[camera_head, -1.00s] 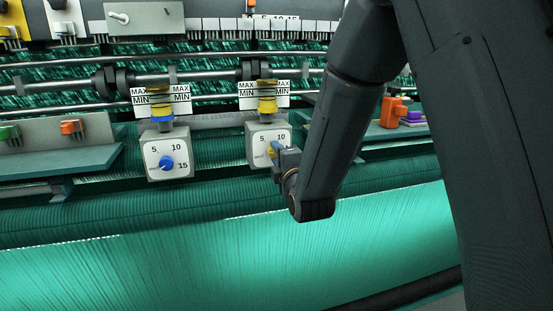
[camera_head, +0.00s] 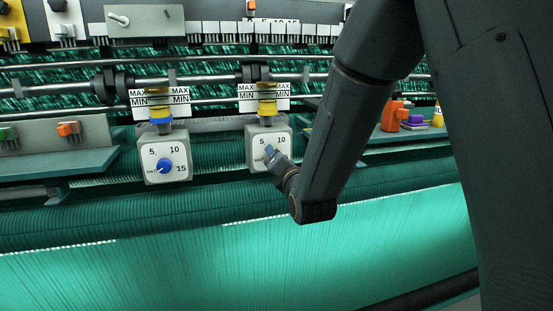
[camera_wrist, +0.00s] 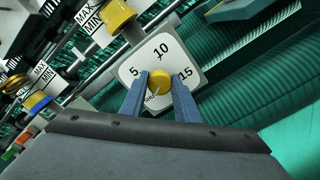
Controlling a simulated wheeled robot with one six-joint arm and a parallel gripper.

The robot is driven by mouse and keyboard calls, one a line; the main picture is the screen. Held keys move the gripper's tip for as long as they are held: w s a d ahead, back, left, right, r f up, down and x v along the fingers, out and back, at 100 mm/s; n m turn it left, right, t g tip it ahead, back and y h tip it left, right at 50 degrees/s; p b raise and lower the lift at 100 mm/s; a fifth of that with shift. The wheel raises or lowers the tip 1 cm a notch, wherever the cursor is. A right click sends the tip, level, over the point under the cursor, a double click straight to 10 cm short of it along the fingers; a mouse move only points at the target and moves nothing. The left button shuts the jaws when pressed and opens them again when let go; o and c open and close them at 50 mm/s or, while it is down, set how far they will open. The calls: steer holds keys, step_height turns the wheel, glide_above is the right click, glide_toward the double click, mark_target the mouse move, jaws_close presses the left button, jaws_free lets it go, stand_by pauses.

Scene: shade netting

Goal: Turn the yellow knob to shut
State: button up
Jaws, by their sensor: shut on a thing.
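The yellow knob (camera_wrist: 159,82) sits on a pale dial box (camera_head: 283,139) marked 5, 10 and 15, with a small label at its lower left. My gripper (camera_head: 269,152) is at the dial face, rolled at a slant. In the wrist view its two blue-grey fingers are shut on the yellow knob, one on each side. A white pointer mark on the knob seems to face the small label, but the fingers partly hide that area. In the head view the gripper hides the knob.
A similar dial box with a blue knob (camera_head: 165,166) stands to the left. MAX/MIN plates (camera_head: 248,97) and a rail (camera_head: 210,79) run above. Green netting (camera_head: 150,260) spreads below.

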stand_by(0.3)
steer(key=o, duration=1.1)
steer(key=shift+c, duration=0.2)
steer(key=shift+s, duration=0.1)
steer(key=b+v, duration=0.1)
steer(key=v, duration=0.6)
steer(key=shift+s, duration=0.35)
steer(key=shift+d, duration=0.1)
